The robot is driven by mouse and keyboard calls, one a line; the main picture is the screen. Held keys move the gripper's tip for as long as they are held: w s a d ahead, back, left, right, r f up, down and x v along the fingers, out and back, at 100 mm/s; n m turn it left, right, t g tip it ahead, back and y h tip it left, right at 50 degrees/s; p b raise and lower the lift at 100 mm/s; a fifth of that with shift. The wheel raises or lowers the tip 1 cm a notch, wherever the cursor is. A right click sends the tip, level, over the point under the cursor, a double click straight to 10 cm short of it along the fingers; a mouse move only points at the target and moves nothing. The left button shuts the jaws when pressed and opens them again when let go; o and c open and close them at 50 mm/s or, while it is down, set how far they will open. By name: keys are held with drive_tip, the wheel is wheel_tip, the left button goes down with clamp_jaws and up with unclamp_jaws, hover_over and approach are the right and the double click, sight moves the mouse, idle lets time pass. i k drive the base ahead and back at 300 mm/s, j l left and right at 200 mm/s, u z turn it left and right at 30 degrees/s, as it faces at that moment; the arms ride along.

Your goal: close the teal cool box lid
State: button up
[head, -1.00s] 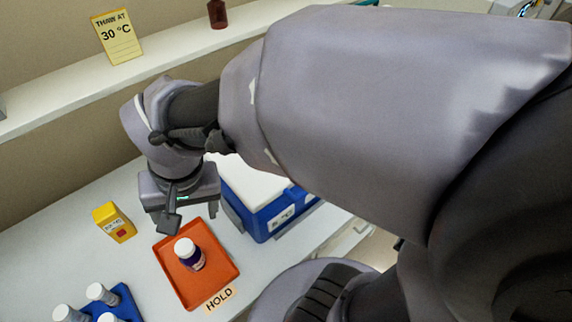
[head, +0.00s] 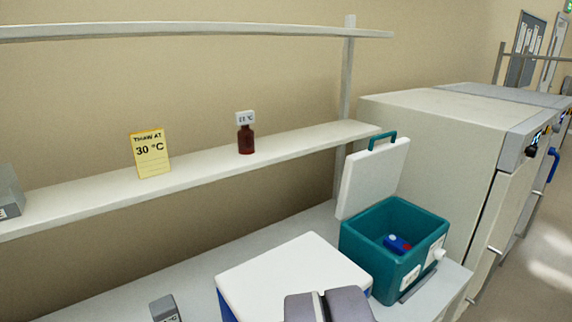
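The teal cool box (head: 372,254) stands open at the right end of the bench in the head view. Its white lid (head: 372,180) is raised nearly upright at the back left of the box, with a teal handle (head: 383,139) at its top edge. A blue and red item (head: 397,244) lies inside the box. Grey parts of my arm show at the bottom edge, in front of the blue box.
A blue box with a shut white lid (head: 290,272) stands left of the teal one. A small grey labelled block (head: 165,308) is at the lower left. A shelf (head: 200,178) holds a yellow card (head: 150,153) and a brown bottle (head: 246,140). A large cream cabinet (head: 440,130) stands behind right.

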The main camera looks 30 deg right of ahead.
sight(370, 175)
drive_tip(key=z, duration=1.55)
